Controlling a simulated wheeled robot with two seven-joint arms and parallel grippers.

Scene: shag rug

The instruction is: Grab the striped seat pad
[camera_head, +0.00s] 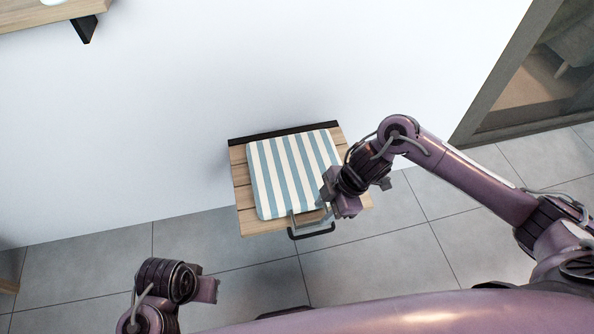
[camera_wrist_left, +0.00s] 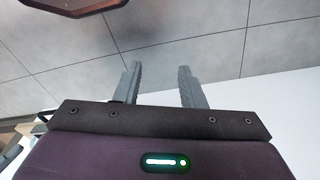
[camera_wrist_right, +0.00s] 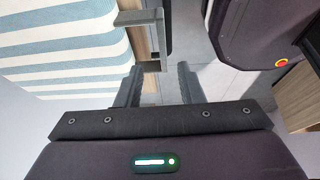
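The striped seat pad (camera_head: 283,172), white and pale blue, lies flat on a slatted wooden seat (camera_head: 262,228) against the wall. In the right wrist view the pad (camera_wrist_right: 62,48) fills the upper left. My right gripper (camera_head: 324,200) is at the pad's near right corner in the head view, hiding part of it. Its fingers (camera_wrist_right: 159,84) stand apart with nothing between them; whether they touch the pad cannot be told. My left gripper (camera_wrist_left: 160,82) is open and empty over the floor, away from the seat; its fingers are hidden in the head view.
A dark handle-like bar (camera_head: 312,232) sticks out at the seat's front edge, close to my right gripper. A white wall (camera_head: 130,110) stands behind. A wooden shelf (camera_head: 50,14) is at upper left and a framed opening (camera_head: 530,85) at right. Grey tiled floor (camera_head: 240,282) is clear around the seat.

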